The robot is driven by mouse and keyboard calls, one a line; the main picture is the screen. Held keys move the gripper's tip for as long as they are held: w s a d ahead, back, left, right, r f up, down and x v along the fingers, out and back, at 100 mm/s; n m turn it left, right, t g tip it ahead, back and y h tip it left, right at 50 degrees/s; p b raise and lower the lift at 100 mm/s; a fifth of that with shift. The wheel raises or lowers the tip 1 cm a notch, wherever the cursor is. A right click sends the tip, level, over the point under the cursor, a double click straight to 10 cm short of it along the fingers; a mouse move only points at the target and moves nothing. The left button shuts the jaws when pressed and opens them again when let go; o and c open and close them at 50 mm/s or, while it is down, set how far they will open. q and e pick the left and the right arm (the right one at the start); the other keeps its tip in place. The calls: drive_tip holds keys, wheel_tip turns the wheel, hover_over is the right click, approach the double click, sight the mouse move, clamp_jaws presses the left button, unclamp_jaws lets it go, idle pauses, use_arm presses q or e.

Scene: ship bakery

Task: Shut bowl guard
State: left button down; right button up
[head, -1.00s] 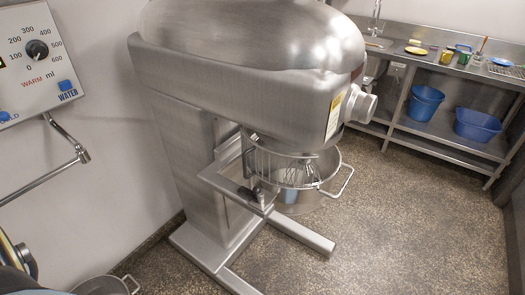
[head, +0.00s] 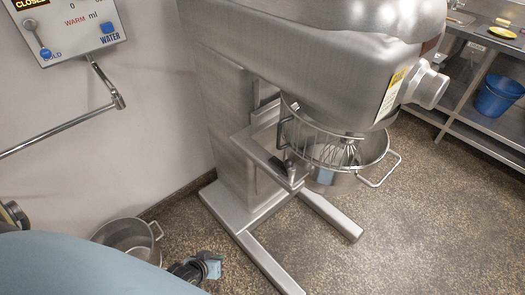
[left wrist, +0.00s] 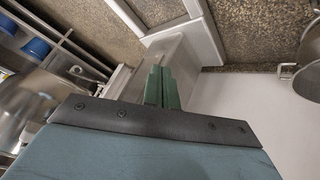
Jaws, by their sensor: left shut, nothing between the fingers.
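The bowl guard (head: 318,150) is a curved wire cage above the mixer bowl (head: 330,180). Its wires show along the bowl's left and near side; the whisk (head: 350,150) shows at the right with few wires before it. I cannot tell how far the guard is swung. My left gripper (head: 208,268) is low at the bottom of the head view, left of the mixer's base and well apart from the guard. In the left wrist view its green fingers (left wrist: 162,88) are together with nothing between them. My right gripper is not in view.
The mixer (head: 320,60) stands on a base with legs (head: 330,215) along the floor. A metal pot (head: 128,235) is on the floor by the wall. A water panel with a pipe (head: 60,130) is at left. A blue bucket (head: 497,95) is on a shelf. Floor right of the mixer is clear.

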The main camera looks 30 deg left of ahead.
use_arm(q)
drive_tip(key=w+a+r+n+t+b, duration=0.2)
drive_tip(key=w+r+n+t, duration=0.25)
drive_tip(key=w+r, duration=0.8)
drive_tip(key=w+d+r+n+t+h+b, duration=0.1)
drive_tip(key=w+r+n+t, duration=0.15)
drive_tip(key=r, duration=0.65)
drive_tip(key=w+d+r+n+t+h+b, duration=0.1)
drive_tip(key=w+r+n+t+h, duration=0.15)
drive_tip(key=r, duration=0.75)
drive_tip(key=w+d, duration=0.5)
drive_tip(key=w, duration=0.3)
drive_tip(key=shift+w+t+y+p, duration=0.15)
drive_tip(key=shift+t+y+p, duration=0.2)
drive_tip(key=shift+t, duration=0.1)
